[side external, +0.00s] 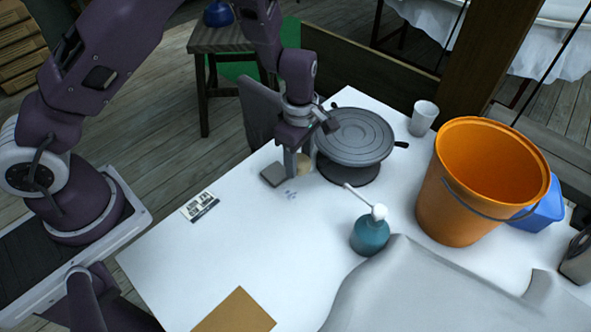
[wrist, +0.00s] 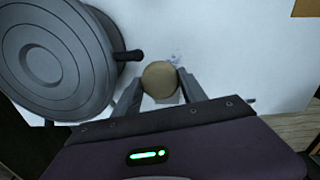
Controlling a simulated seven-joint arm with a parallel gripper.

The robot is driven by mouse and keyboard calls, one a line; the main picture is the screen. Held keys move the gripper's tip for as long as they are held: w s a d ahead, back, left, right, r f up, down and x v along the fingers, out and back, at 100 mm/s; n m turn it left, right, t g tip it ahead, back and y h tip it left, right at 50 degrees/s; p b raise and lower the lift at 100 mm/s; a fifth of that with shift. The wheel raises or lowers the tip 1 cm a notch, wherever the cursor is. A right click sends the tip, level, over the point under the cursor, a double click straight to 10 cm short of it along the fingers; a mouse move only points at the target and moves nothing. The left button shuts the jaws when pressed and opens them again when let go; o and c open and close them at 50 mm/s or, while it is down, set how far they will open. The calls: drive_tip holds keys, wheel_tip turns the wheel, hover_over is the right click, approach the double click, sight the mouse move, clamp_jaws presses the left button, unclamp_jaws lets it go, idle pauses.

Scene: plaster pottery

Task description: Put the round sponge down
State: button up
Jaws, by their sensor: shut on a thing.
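The round sponge (wrist: 160,79) is a tan disc between the two fingers of my gripper (wrist: 158,88) in the wrist view. In the side view the sponge (side external: 304,162) shows partly behind the fingers of my gripper (side external: 297,170), low at the white table. My gripper points down and is shut on the sponge. Whether the sponge touches the table cannot be told. A small grey block (side external: 273,174) lies on the table just left of the fingers.
A grey turntable (side external: 355,135) with a handle stands close to the right of my gripper. A teal bottle (side external: 370,235), an orange bucket (side external: 485,180) and a white cup (side external: 423,118) stand farther right. A printed card (side external: 200,207) lies left. The table's front left is mostly clear.

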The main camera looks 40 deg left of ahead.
drive_tip(key=s+a, duration=0.3)
drive_tip(key=a, duration=0.3)
wheel_tip(320, 180, up, 2)
hover_over(243, 187)
wheel_tip(243, 187, down, 9)
drive_tip(key=shift+f, duration=0.35)
drive_tip(key=o, duration=1.3)
drive_tip(key=shift+f, duration=0.15)
